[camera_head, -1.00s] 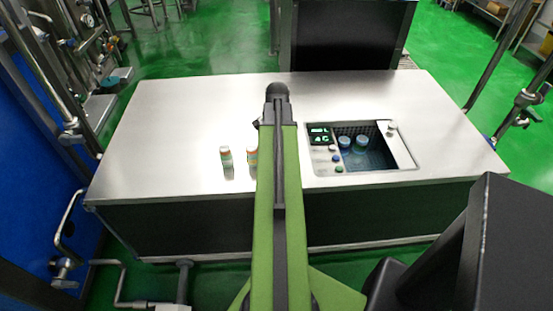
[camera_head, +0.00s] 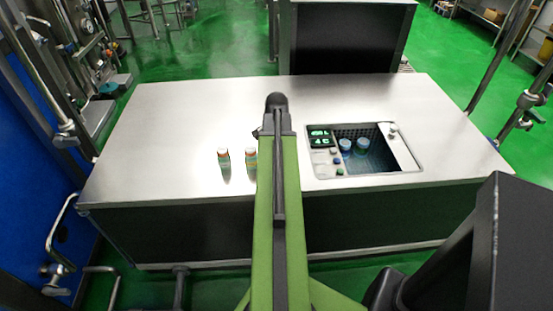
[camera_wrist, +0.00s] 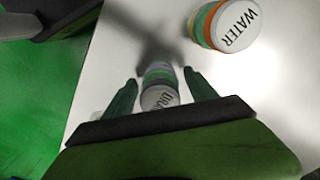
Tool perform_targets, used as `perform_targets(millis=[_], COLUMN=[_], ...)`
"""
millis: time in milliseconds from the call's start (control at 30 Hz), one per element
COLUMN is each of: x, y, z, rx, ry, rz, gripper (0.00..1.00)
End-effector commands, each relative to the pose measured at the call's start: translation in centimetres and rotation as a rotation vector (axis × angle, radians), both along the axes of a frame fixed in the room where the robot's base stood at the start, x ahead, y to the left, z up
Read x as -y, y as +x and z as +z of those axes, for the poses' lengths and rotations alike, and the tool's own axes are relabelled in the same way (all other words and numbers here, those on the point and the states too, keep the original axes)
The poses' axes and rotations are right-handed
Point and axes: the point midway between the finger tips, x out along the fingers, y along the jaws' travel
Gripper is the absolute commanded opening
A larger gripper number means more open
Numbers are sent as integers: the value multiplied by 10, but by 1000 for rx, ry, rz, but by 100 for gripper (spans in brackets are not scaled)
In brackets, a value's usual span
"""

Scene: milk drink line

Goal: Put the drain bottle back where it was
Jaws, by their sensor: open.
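The drain bottle (camera_wrist: 159,97) stands upright on the pale tabletop in the wrist view, its white lid partly lettered "DRA" and partly covered by my gripper body. My gripper (camera_wrist: 160,80) is open, with one finger on each side of this bottle. I cannot tell whether the fingers touch it. The water bottle (camera_wrist: 235,25), with a white lid and orange and green bands, stands apart to the upper right. In the head view my arm hides the gripper. Two small banded bottles, one at left (camera_head: 223,158) and one beside my arm (camera_head: 251,158), stand there; their lettering is unreadable.
The steel table (camera_head: 170,110) is mostly bare at the left and back. At right, a sunken bath (camera_head: 375,160) holds two blue-lidded bottles (camera_head: 353,146), with a control panel (camera_head: 320,137) beside it. A dark cabinet (camera_head: 350,38) stands behind the table.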

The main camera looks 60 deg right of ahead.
Motion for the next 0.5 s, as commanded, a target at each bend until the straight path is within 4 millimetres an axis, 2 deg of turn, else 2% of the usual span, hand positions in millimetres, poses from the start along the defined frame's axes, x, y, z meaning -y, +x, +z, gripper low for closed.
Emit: perform_targets(millis=[267, 367, 500], x=[0, 0, 0], y=[0, 0, 0], z=[9, 23, 51], rx=[0, 0, 0], ry=[0, 0, 0], rz=[1, 1, 1], gripper=[66, 66, 66])
